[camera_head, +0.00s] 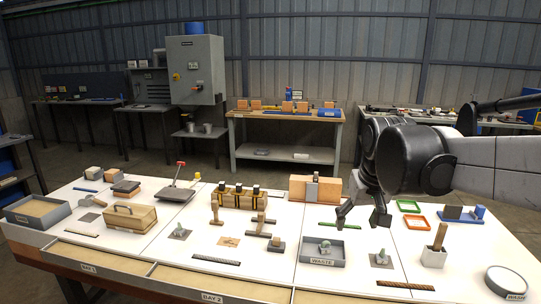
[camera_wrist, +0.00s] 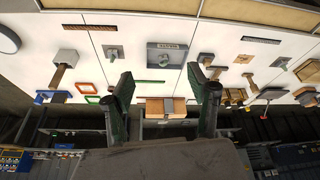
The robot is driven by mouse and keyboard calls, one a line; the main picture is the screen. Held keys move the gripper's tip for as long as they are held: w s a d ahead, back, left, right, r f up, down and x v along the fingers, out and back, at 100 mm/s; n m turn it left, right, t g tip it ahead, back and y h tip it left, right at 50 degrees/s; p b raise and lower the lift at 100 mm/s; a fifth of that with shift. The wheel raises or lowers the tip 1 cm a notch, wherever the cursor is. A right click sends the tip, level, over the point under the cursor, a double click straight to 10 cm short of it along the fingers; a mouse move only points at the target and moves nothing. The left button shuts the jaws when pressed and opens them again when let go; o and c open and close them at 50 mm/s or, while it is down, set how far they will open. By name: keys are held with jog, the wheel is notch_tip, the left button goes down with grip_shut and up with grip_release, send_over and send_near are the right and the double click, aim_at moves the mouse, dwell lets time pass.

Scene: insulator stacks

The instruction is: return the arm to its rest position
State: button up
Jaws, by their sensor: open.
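My arm (camera_head: 490,165) reaches in from the right edge of the head view, above the right part of the white table. My gripper (camera_head: 362,218) hangs at its end with the fingers spread apart and nothing between them. In the wrist view my gripper (camera_wrist: 163,92) shows two separate dark green fingers, with an empty gap between them. The fingers appear to be above the table top, behind the grey waste tray (camera_head: 322,251) and to the right of the wooden block with a grey front (camera_head: 314,188). My arm hides part of the table's back right side.
The white table bears a lidded wooden box (camera_head: 130,219), a rack with black-topped pieces (camera_head: 238,197), green (camera_head: 409,206) and orange (camera_head: 416,223) frames, a blue-based fixture (camera_head: 462,214), a cup with a wooden handle (camera_head: 434,256) and a round dish (camera_head: 506,281). Workbenches (camera_head: 285,116) stand behind.

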jog(key=s+f+t, duration=0.1)
jog(key=s+f, duration=0.2)
jog(key=s, duration=0.6)
jog(key=s+f+t, duration=0.2)
jog(key=s+f, duration=0.1)
jog(key=s, duration=0.7)
jog(key=shift+s+f+m, duration=0.15)
jog(key=shift+f+m, duration=0.15)
jog(key=shift+f, duration=0.1)
dwell(0.6)
